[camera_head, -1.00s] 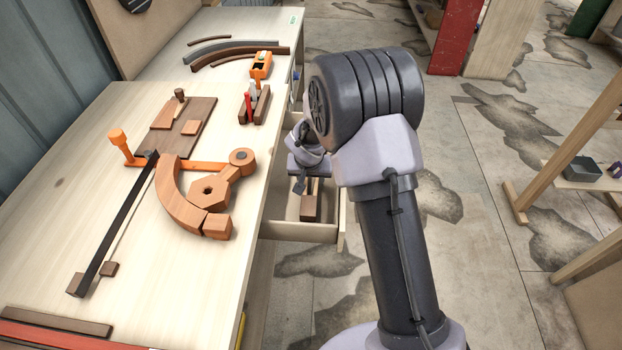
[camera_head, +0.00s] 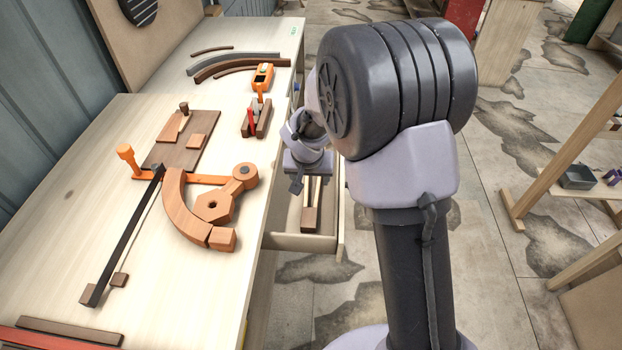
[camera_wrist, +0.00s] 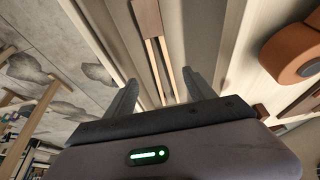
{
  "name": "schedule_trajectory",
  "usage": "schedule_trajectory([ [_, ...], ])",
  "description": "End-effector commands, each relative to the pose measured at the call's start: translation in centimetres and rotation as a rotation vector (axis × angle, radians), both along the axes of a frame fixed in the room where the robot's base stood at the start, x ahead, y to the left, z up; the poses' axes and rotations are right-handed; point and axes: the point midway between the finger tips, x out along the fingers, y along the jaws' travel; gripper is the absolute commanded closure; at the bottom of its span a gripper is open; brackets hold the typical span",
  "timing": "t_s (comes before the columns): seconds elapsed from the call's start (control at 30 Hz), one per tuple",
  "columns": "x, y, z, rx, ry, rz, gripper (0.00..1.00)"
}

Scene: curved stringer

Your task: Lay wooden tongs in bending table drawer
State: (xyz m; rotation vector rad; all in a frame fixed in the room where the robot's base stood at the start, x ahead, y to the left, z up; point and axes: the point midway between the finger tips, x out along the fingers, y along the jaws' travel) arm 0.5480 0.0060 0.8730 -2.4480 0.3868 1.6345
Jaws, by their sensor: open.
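The wooden tongs lie in the open bending table drawer (camera_head: 290,241). In the head view their dark brown end block (camera_head: 310,220) is toward the drawer's near end, with pale arms running back under my gripper (camera_head: 297,184). In the wrist view the tongs (camera_wrist: 148,20) show a brown block at the top and two thin pale arms running down between my fingers. My gripper (camera_wrist: 158,88) is open above the tongs, its fingers spread wide on either side and apart from them. The far ends of the arms are hidden behind the gripper body.
The bench top (camera_head: 70,190) beside the drawer holds a curved wooden form (camera_head: 185,215), a long dark bar (camera_head: 125,235), an orange clamp handle (camera_head: 127,155) and an orange-topped tool (camera_head: 262,77). A wooden rack (camera_head: 575,155) stands farther right.

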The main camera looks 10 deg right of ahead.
Motion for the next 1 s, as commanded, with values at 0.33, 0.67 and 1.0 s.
schedule_trajectory([
  [0.33, -13.0, -0.9, 16.1, 0.098, -0.064, -0.076, 0.37],
  [0.67, -28.7, 3.1, 20.6, 0.308, -0.136, -0.004, 0.37],
  [1.0, -29.2, 3.3, 20.6, 0.315, -0.140, 0.003, 0.37],
])
